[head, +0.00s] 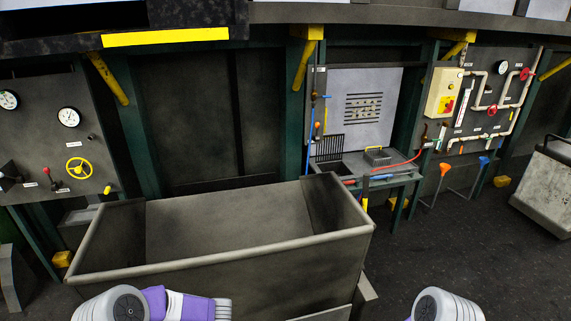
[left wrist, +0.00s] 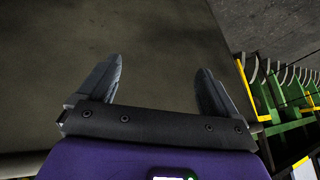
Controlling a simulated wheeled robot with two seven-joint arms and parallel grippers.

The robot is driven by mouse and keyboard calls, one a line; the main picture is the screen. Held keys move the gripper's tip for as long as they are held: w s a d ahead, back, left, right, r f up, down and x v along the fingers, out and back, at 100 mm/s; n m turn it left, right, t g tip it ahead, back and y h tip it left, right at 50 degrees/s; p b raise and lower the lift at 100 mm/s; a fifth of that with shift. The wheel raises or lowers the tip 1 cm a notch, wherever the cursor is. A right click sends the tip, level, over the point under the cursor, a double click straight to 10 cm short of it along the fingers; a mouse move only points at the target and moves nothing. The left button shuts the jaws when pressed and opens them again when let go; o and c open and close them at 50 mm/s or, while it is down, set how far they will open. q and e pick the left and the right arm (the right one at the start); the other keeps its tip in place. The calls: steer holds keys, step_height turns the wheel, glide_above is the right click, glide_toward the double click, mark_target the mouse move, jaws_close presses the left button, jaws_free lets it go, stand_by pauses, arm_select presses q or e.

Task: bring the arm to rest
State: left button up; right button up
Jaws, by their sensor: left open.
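My left arm (head: 160,303) shows at the bottom of the head view, in front of a grey open-topped bin. Its gripper fingers are not visible there. In the left wrist view, my left gripper (left wrist: 155,85) is open, with its two fingers spread apart and nothing between them. A plain dark surface lies beyond the fingers. My right arm (head: 447,305) shows only as a rounded link at the bottom edge of the head view, and its gripper is out of sight.
The large grey bin (head: 225,225) stands directly ahead and looks empty. Behind it are a gauge panel (head: 50,130), a small workbench (head: 370,180) and a piping panel (head: 490,100). A grey box (head: 547,185) stands at the right. Dark floor (head: 450,235) is open at right. Green-yellow racks (left wrist: 285,95) show beside the left gripper.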

arm_select(q)
steer(key=s+d+f+m+h+b, duration=0.1)
steer(key=s+d+f+h+b, duration=0.2)
steer(key=s+d+f, duration=0.35)
steer(key=s+d+f+m+h+b, duration=0.1)
steer(key=s+d+f+h+b, duration=0.2)
steer(key=f, duration=0.6)
steer(key=s+d+f+g+h+b, duration=0.1)
steer(key=s+d+f+g+b, duration=0.1)
steer(key=s, duration=0.6)
steer(key=s+d+f+g+h+b, duration=0.1)
steer(key=s+d, duration=0.3)
steer(key=s, duration=0.4)
steer(key=shift+s+f+g+h+b, duration=0.25)
steer(key=shift+f+g+h+b, duration=0.25)
steer(key=shift+f, duration=0.4)
arm_select(e)
step_height(320, 180, down, 11)
